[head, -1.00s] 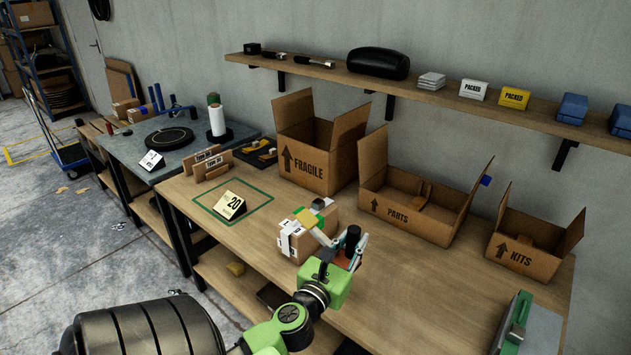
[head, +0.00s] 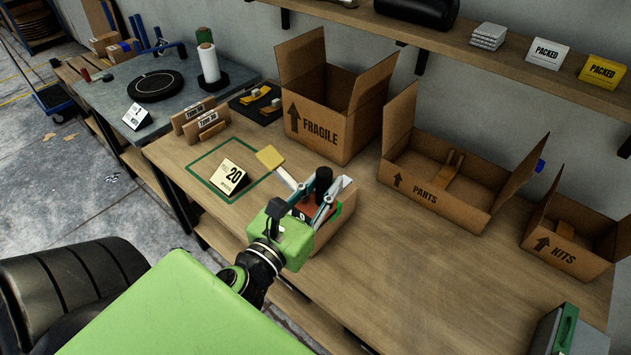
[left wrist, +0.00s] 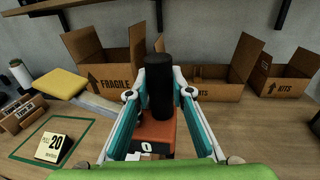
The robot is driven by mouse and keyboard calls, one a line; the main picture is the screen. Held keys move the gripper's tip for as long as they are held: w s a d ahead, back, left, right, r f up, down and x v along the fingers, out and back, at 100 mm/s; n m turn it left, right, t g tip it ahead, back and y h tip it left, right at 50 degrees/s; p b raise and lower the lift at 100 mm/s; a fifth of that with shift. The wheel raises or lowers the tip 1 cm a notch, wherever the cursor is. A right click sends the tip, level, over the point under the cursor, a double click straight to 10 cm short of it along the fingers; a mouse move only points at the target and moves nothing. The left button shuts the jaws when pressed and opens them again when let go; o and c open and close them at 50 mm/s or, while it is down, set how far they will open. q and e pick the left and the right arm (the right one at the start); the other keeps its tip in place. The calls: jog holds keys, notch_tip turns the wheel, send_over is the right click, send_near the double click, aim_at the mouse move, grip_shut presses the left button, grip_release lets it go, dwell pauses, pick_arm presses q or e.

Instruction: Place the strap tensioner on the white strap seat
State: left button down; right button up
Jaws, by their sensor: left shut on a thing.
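The strap tensioner (left wrist: 155,128) has an orange body, a black upright handle and a dark front marked with a white 0. A pale bar with a yellow pad (head: 270,157) moves with it and sticks out left. My left gripper (head: 318,190) is shut on the tensioner; its pale and teal fingers flank the black handle in the left wrist view (left wrist: 160,85). Tensioner and gripper are over a small cardboard box (head: 343,215), which they largely hide. I cannot make out the white strap seat or tell whether the tensioner touches the box. My right gripper is out of view.
A card marked 20 (head: 232,177) stands in a green outline left of the gripper. Open boxes FRAGILE (head: 320,130), PARTS (head: 425,195) and KITS (head: 563,252) stand behind and right. A shelf (head: 490,65) overhangs the bench (head: 440,275). Bench space in front of PARTS is clear.

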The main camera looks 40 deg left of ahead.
pick_arm(q)
jog(key=w+a+f+b, duration=0.1)
jog(key=w+a+f, duration=0.1)
jog(key=f, duration=0.1)
jog(key=w+a+f+b, duration=0.1)
jog(key=w+a+f, duration=0.1)
jog(key=w+f, duration=0.1)
jog(key=w+a+f+b, duration=0.1)
jog(key=w+f, duration=0.2)
jog(key=f, duration=0.2)
jog(key=shift+w+a, duration=0.25)
jog(key=shift+a, duration=0.15)
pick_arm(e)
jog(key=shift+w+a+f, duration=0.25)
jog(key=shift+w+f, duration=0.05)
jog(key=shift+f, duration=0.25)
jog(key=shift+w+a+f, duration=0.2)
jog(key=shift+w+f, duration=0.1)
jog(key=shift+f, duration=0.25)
pick_arm(q)
jog(key=c, duration=2.2)
grip_release()
jog(key=shift+f, duration=0.2)
jog(key=o, duration=0.4)
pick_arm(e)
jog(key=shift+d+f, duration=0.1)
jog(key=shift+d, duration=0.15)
